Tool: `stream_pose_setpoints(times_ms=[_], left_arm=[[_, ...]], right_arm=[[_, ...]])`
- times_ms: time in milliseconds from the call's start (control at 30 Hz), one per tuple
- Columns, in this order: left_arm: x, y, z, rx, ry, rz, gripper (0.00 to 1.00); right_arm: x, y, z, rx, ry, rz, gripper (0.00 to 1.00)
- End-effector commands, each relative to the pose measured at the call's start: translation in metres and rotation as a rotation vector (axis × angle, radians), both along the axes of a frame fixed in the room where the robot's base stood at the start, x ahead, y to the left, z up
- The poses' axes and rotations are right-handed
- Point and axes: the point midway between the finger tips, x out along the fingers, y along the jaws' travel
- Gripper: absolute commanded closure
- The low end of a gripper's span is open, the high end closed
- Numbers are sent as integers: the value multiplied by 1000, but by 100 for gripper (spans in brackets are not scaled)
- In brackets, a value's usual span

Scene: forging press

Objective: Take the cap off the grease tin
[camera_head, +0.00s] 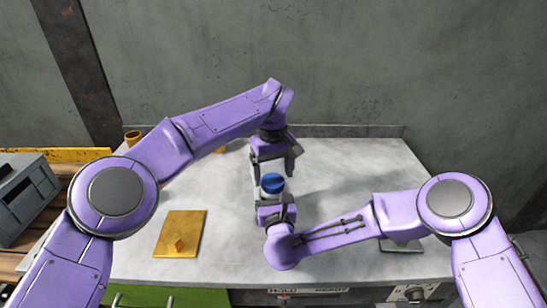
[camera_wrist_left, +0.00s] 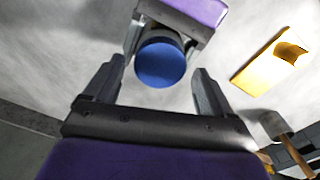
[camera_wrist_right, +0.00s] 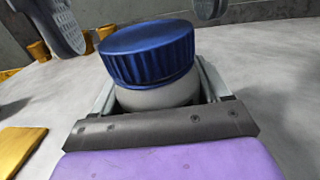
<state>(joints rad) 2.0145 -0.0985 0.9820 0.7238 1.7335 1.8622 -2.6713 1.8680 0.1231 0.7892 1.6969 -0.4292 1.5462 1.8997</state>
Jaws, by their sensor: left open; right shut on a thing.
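The grease tin is a pale, round container (camera_wrist_right: 158,97) with a ribbed blue cap (camera_wrist_right: 150,55) on top. The cap also shows in the head view (camera_head: 272,182) and from above in the left wrist view (camera_wrist_left: 160,64). My right gripper (camera_head: 272,205) is shut on the tin's pale body below the cap, and the tin looks upright. My left gripper (camera_wrist_left: 158,88) is open and empty; its fingers are on either side of the cap in the picture, apart from it. In the head view the left gripper (camera_head: 275,163) is just behind and above the cap.
A yellow plate with a small knob (camera_head: 180,234) lies left on the grey worktop (camera_head: 350,160). A brown cup-like object (camera_head: 132,137) stands at the back left. A grey box (camera_head: 22,195) is at the far left. A mallet-like tool (camera_wrist_left: 278,128) shows in the left wrist view.

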Motion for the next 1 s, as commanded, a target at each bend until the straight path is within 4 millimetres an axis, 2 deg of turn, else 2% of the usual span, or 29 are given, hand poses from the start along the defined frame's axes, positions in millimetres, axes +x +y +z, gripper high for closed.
stream_pose_setpoints(times_ms=[133,367,400,567,700,767,867,1000], left_arm=[[0,0,-13,-2,1,1,16],[0,0,-15,-1,1,3,16],[0,0,-15,-1,0,2,19],[0,0,-15,-1,0,2,71],[0,0,-15,-1,0,27,73],[0,0,-15,-1,0,96,73],[0,0,-15,-2,0,326,73],[0,0,-15,-1,1,775,73]], right_arm=[[0,0,1,0,-1,0,100],[0,0,1,0,-2,0,100],[0,0,1,0,-2,0,100],[0,0,1,0,-2,0,100],[0,0,1,0,-2,0,100],[0,0,1,0,-2,0,100],[0,0,1,0,-2,0,100],[0,0,1,0,-2,0,100]])
